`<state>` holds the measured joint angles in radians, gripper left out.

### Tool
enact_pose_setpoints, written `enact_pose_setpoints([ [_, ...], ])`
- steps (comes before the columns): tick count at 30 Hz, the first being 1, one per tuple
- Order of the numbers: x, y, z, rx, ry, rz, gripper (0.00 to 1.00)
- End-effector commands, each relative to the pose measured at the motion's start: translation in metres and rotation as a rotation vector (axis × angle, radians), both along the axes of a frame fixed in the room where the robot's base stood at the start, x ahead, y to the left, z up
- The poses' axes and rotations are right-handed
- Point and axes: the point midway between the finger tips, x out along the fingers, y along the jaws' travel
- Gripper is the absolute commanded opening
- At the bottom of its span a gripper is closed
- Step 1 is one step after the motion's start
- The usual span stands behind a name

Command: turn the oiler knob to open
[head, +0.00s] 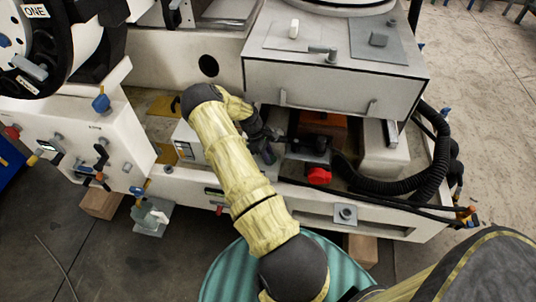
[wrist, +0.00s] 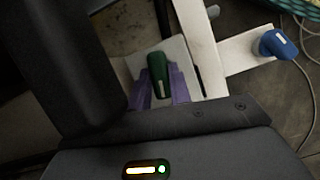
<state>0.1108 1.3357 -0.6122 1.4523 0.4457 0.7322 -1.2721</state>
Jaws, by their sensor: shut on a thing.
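A dark green knob with a pale mark (wrist: 157,73), which looks like the oiler knob, stands on a light plate in the wrist view. My gripper (wrist: 160,90) has its purple fingers on either side of the knob and is shut on it. In the head view my arm reaches to the machine, and my gripper (head: 262,145) is a dark shape under the overhanging grey housing. The knob cannot be made out there. Whether it has turned cannot be told.
The grey housing (head: 320,88) overhangs close to my gripper. A red knob (head: 319,176) and black hoses (head: 400,190) are to the right. A blue knob (wrist: 277,43) shows at the right of the wrist view. A white panel with levers (head: 115,140) stands left.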

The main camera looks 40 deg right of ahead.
Motion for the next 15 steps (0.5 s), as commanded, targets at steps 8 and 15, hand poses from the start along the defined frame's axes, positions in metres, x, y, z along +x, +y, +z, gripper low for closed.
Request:
enact_pose_setpoints([
  [8,0.0014,-0.0022,0.0001,-0.001,-0.003,-0.192,0.0],
  [15,0.0013,-0.0017,0.0004,-0.002,-0.001,-0.228,0.0],
])
